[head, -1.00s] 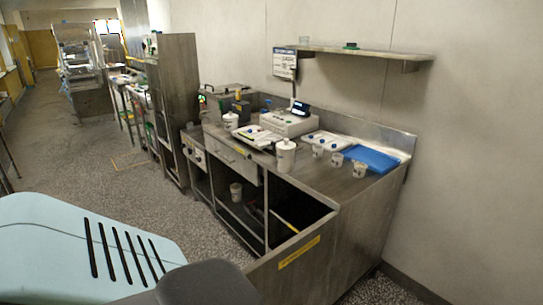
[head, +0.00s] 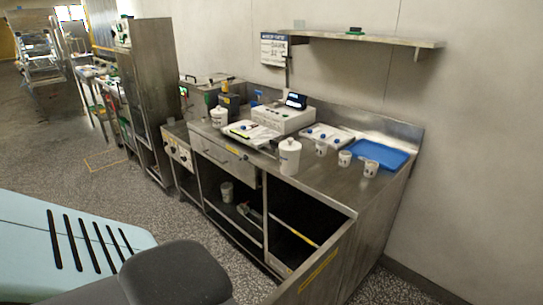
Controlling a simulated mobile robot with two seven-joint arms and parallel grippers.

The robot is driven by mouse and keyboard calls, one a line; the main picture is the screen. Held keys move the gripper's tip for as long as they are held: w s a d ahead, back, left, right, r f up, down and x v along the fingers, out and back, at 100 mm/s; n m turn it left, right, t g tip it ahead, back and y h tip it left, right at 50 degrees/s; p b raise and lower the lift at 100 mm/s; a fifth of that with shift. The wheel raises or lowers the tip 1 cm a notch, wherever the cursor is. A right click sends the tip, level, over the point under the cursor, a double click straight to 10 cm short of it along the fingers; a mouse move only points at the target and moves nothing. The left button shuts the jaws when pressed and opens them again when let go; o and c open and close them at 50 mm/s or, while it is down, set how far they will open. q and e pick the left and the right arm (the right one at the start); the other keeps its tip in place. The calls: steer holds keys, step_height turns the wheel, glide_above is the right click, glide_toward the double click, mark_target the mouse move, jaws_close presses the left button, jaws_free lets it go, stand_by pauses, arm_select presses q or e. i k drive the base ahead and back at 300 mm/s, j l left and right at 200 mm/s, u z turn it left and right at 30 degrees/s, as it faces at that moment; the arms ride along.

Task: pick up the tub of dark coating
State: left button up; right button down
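Several white tubs are in view on and under the steel bench, and I cannot tell which one holds dark coating. A larger lidded white tub (head: 289,157) stands upright near the bench's front edge. Another white tub (head: 219,117) stands further left on the top. A pale tub (head: 227,191) stands on the lower shelf inside the open bench. Neither gripper is in view.
The steel bench (head: 330,185) stands against the wall, with a white machine (head: 284,119) and a blue tray (head: 382,154) on top. A wall shelf (head: 370,39) hangs above. A tall steel cabinet (head: 153,80) stands left. Speckled floor (head: 100,175) is free in front.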

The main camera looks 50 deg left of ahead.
mark_target(290, 163)
steer(key=i+j, duration=0.1)
steer(key=j, duration=2.9)
steer(key=i+j, duration=0.15)
steer(key=j, duration=1.35)
